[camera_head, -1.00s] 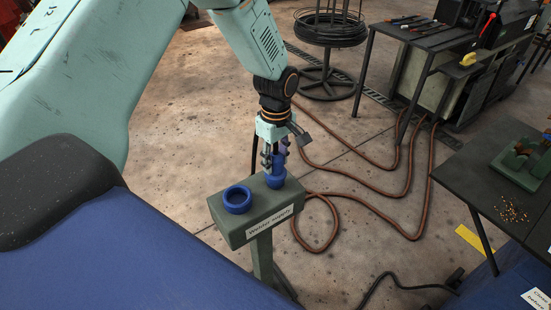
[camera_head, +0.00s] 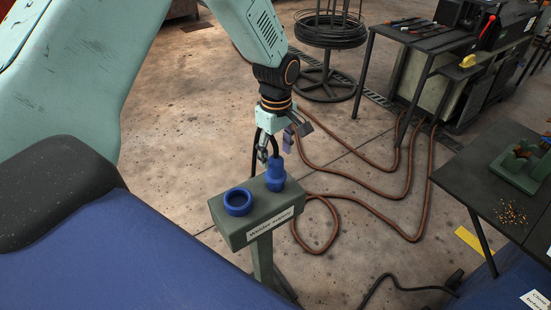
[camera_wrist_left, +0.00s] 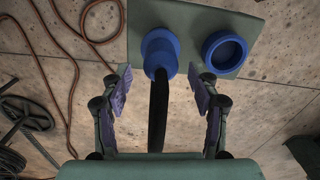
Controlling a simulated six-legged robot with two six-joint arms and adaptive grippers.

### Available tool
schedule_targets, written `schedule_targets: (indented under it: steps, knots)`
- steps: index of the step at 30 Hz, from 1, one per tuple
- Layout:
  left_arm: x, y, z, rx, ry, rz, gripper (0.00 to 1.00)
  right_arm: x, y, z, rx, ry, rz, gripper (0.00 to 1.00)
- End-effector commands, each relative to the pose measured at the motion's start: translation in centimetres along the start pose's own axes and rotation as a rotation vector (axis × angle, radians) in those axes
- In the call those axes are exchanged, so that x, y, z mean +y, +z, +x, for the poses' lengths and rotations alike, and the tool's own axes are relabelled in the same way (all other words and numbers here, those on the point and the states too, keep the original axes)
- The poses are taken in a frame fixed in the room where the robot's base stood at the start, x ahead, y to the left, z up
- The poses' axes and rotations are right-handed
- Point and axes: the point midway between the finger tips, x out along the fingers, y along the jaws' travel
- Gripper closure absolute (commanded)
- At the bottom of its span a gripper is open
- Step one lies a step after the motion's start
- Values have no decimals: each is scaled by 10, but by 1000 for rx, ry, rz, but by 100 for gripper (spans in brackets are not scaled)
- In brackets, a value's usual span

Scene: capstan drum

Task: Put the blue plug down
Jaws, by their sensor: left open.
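The blue plug (camera_head: 275,175) stands upright on the green stand (camera_head: 260,208), with a black cable rising from its top. It also shows in the left wrist view (camera_wrist_left: 159,52), its cable running down between my fingers. A blue ring-shaped socket (camera_head: 237,201) sits beside it on the stand, to the left in the head view; the wrist view shows it at the right (camera_wrist_left: 225,52). My left gripper (camera_head: 274,148) is open just above the plug, its fingers spread apart on either side of the cable and clear of the plug. My right gripper is not in view.
Reddish-brown hoses (camera_head: 425,190) loop across the floor right of the stand. A dark workbench (camera_head: 500,195) stands at the right. A reel stand (camera_head: 328,75) and a tool table (camera_head: 425,32) stand behind.

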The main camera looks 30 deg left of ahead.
Motion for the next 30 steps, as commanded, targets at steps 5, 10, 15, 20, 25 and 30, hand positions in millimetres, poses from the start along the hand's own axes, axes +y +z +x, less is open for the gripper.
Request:
schedule_targets:
  steps: [5,10,15,20,25,30]
  knots:
    - [1,0,-42,0,4,-1,39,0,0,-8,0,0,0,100]
    - [0,0,-69,0,2,-1,39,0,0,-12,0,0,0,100]
    - [0,0,-84,0,0,0,39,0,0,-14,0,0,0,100]
    - [0,0,-86,-1,-1,0,39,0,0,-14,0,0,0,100]
    - [-10,14,-55,-15,-7,85,39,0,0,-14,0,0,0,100]
    - [-52,57,29,-53,5,359,39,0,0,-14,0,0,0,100]
